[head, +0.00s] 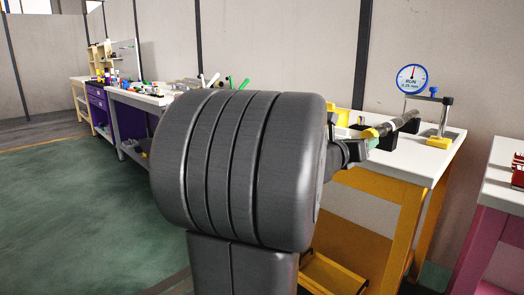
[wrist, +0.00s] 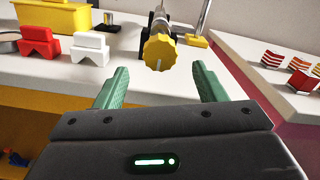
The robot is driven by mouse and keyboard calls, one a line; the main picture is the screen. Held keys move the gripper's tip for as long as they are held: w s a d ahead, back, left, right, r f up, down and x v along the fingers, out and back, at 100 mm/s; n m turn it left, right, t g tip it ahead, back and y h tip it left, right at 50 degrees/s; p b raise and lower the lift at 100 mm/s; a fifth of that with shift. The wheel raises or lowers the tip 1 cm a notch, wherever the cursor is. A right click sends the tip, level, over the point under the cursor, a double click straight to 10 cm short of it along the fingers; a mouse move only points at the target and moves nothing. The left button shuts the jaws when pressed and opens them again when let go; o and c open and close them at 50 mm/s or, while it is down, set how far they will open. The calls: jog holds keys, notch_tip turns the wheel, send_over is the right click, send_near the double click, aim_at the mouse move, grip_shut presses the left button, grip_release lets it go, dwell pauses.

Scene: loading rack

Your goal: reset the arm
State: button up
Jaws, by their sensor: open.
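My gripper (wrist: 158,90) shows in the wrist view with its two green fingers spread apart and nothing between them. It points over the front edge of a white-topped bench (wrist: 140,69). Beyond the fingertips is a yellow knob (wrist: 160,52) on the end of a grey shaft, apart from the fingers. In the head view my own dark arm link fills the middle and hides most of the gripper; a green finger (head: 373,143) shows at its right, near the bench with the yellow frame (head: 405,200).
A dial gauge (head: 412,78) on a stand rises at the back of the bench. Red block (wrist: 38,41) and white block (wrist: 90,48) stand left of the knob. A pink-framed bench (head: 485,235) is at the right. Green floor (head: 80,210) is open at the left.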

aim_at(373, 135)
jog(key=x, duration=1)
jog(key=shift+w+d, duration=0.1)
jog(key=shift+w, duration=0.05)
jog(key=v, duration=1.4)
jog(key=x, duration=1.4)
jog(key=shift+d+r, duration=0.1)
jog(key=n+p, duration=0.1)
jog(key=n, duration=0.1)
jog(key=shift+r+n+p, duration=0.2)
jog(key=shift+n+p, duration=0.2)
jog(key=n+p, duration=0.3)
jog(key=n, duration=0.3)
jog(key=shift+n+p, duration=0.3)
jog(key=n+p, duration=0.4)
jog(key=n, duration=0.2)
jog(key=n+p, duration=0.1)
jog(key=n, duration=0.1)
jog(key=n+p, duration=0.1)
jog(key=shift+f+n, duration=0.2)
jog(key=shift+n, duration=0.2)
